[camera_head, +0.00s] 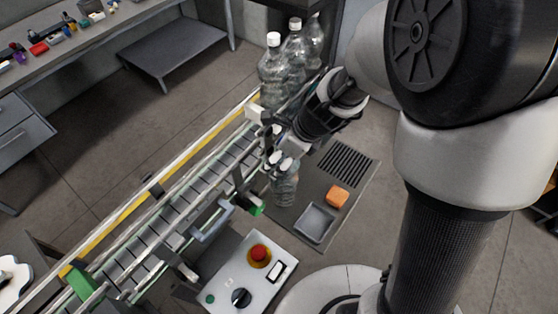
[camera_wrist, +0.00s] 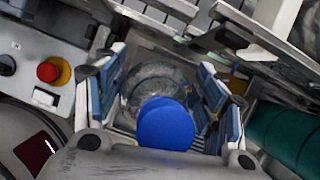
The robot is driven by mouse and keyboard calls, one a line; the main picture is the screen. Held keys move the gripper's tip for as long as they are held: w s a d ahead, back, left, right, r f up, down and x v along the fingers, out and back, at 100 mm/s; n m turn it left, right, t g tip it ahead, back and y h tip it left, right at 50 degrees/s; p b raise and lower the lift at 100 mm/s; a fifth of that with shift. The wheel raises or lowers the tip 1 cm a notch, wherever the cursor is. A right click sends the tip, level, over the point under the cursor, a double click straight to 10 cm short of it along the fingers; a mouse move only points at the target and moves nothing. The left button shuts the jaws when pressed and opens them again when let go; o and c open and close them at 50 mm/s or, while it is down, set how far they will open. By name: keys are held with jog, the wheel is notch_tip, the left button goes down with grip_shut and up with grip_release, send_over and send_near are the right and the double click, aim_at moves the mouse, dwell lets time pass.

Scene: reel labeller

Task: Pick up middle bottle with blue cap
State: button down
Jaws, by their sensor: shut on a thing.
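My gripper (camera_head: 281,163) is closed around a clear bottle (camera_head: 285,188) in the head view, on the right side of the conveyor above a dark grey shelf. In the wrist view a bright blue cap (camera_wrist: 165,124) lies between the blue-padded fingers of my gripper (camera_wrist: 164,88), with the clear bottle body (camera_wrist: 158,82) beyond it. In the head view the blue cap is hidden by the gripper. I cannot tell whether the bottle's base touches the shelf.
Clear bottles with white caps (camera_head: 273,39) stand at the conveyor's far end. The conveyor (camera_head: 190,196) runs close on the left. An orange block (camera_head: 337,196) and a grey tray (camera_head: 314,223) are on the shelf (camera_head: 352,169). A control box (camera_head: 232,284) with a red button stands in front.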

notch_tip(320, 180, up, 19)
jog(key=p, duration=0.8)
jog(key=shift+p, duration=0.4)
jog(key=shift+f, duration=0.1)
